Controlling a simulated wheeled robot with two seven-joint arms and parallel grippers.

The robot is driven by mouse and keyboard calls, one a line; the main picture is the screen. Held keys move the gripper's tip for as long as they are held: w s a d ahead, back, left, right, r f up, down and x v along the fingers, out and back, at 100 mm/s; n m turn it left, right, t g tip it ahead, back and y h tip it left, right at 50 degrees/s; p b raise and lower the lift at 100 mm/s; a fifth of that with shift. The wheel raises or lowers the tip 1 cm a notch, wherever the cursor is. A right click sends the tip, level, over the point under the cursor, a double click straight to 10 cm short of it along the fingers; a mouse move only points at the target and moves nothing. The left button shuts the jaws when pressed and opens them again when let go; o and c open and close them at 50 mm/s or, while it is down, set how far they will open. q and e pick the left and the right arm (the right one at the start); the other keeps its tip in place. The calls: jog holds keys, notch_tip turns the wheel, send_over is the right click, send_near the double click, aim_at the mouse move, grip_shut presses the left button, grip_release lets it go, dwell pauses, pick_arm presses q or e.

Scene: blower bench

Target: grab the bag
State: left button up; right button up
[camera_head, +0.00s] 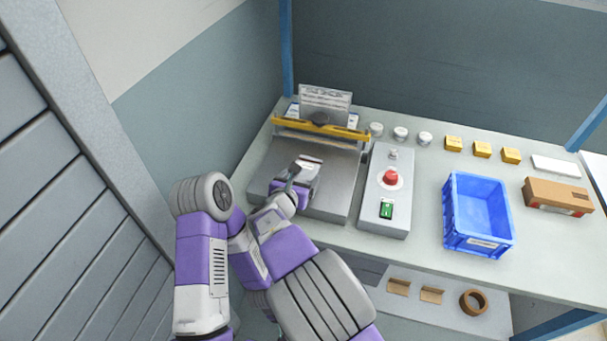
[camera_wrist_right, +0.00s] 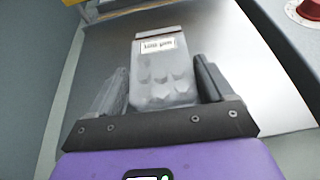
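The bag (camera_wrist_right: 162,72) is a small translucent grey pouch with a white printed label near its far end; several rounded lumps show through it. It lies on the metal plate of the bench machine and also shows in the head view (camera_head: 309,162). My right gripper (camera_wrist_right: 162,82) is over the bag's near part, with one dark finger on each side. The fingers are apart and do not look closed on the bag; contact at its edges is hard to tell. In the head view the right gripper (camera_head: 297,181) partly covers the bag. My left gripper is not in view.
The machine (camera_head: 335,187) has a yellow bar (camera_head: 320,128) behind the bag. To its right stand a control box (camera_head: 388,205) with a red button, a blue crate (camera_head: 478,212) and a cardboard box (camera_head: 558,197). Small jars and yellow boxes line the back.

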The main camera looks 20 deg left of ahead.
jog(key=shift+c, duration=1.3)
jog(key=shift+r, duration=0.1)
